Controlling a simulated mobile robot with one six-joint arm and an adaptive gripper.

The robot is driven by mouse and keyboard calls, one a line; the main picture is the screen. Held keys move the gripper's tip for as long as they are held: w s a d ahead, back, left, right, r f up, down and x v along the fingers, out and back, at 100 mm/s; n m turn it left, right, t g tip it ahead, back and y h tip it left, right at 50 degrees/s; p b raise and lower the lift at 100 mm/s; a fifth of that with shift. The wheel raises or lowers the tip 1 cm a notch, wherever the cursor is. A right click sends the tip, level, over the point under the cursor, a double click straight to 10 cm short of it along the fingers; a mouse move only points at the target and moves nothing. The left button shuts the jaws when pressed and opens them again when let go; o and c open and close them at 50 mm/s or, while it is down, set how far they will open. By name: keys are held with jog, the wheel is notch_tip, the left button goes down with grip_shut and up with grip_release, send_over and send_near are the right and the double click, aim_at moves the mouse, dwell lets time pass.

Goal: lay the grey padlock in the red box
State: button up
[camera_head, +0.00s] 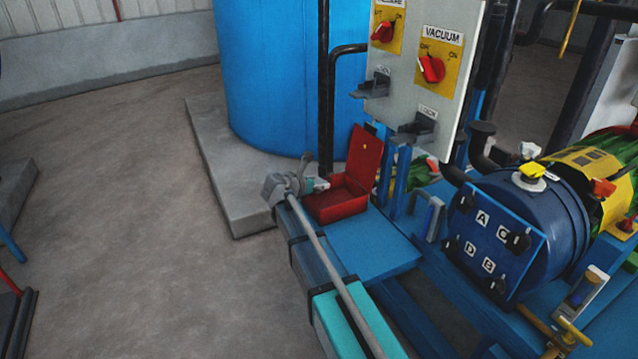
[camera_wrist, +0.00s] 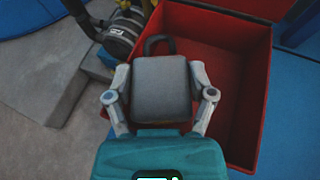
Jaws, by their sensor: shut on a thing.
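The grey padlock (camera_wrist: 162,90) sits between the two fingers of my gripper (camera_wrist: 160,98) in the wrist view, its dark shackle pointing away from the wrist. My gripper is shut on its sides. The red box (camera_wrist: 250,130) is open below and to the right. The padlock overlaps the left part of the box in this view; I cannot tell whether it touches the box. In the head view my gripper (camera_head: 308,184) is at the left side of the red box (camera_head: 338,205), whose lid (camera_head: 365,156) stands up. The padlock is not clearly visible there.
The box stands on a blue platform (camera_head: 370,248). A grey control panel (camera_head: 424,70) with red switches rises behind it. A blue autoclave vessel (camera_head: 560,205) is to the right. A large blue tank (camera_head: 268,80) stands behind. Open floor lies left.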

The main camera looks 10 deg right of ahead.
jog(key=shift+f, duration=0.25)
jog(key=o, duration=1.2)
jog(key=shift+c, duration=0.2)
jog(key=shift+r, duration=0.2)
jog(key=shift+r+p, duration=0.45)
jog(key=shift+s+a+r, duration=0.1)
jog(key=shift+s+r, duration=0.05)
jog(key=shift+r, duration=0.1)
jog(key=p+v, duration=0.4)
jog(key=v, duration=0.7)
jog(key=shift+s+a+p, duration=0.2)
jog(key=shift+a+p, duration=0.05)
jog(key=shift+p, duration=0.05)
jog(key=shift+f, duration=0.15)
